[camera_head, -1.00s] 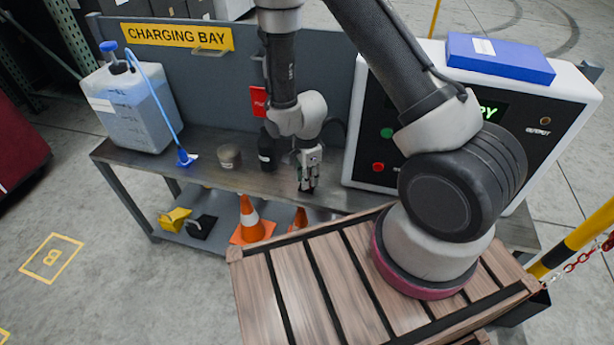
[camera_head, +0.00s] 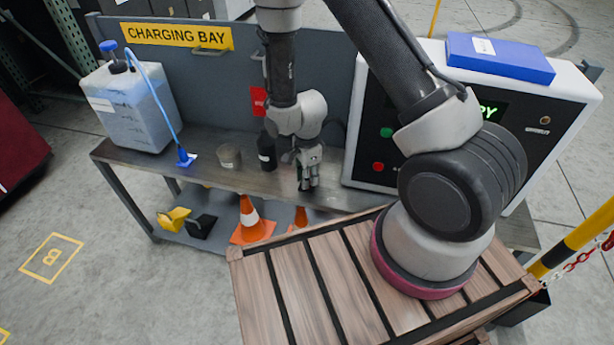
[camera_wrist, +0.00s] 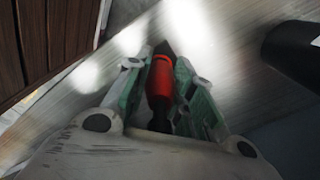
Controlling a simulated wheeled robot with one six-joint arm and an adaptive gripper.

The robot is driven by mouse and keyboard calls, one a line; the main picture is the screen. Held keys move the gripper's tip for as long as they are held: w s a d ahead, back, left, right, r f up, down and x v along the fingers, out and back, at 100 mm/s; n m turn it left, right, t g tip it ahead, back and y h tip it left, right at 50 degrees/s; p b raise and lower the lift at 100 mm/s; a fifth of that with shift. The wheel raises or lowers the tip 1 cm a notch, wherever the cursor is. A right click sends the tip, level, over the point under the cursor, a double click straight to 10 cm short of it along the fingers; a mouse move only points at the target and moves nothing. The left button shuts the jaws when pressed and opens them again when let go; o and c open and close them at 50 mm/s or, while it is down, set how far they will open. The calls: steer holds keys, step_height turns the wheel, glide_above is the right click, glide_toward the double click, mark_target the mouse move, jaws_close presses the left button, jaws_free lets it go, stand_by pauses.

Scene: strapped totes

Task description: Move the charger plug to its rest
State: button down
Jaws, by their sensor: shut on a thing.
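My gripper (camera_head: 307,184) points down over the right half of the grey workbench (camera_head: 215,175), in front of the back panel. In the wrist view my gripper (camera_wrist: 158,85) has its green-padded fingers on both sides of a red body with black ends, the charger plug (camera_wrist: 160,82). It is shut on this plug. In the head view the fingers hide the plug. The gap between the plug's tip and the bench top is hard to judge. I cannot clearly make out the plug's rest.
A black bottle (camera_head: 267,152) and a grey round pot (camera_head: 229,157) stand left of my gripper. A jug (camera_head: 130,105) with a blue hose is farther left. The white charger cabinet (camera_head: 353,150) stands close on the right. A slatted crate (camera_head: 290,290) is in front.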

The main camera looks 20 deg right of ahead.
steer(key=shift+f, duration=0.55)
stand_by(0.6)
steer(key=c, duration=1.1)
jaws_free()
steer(key=shift+c, duration=0.2)
step_height(320, 180, up, 12)
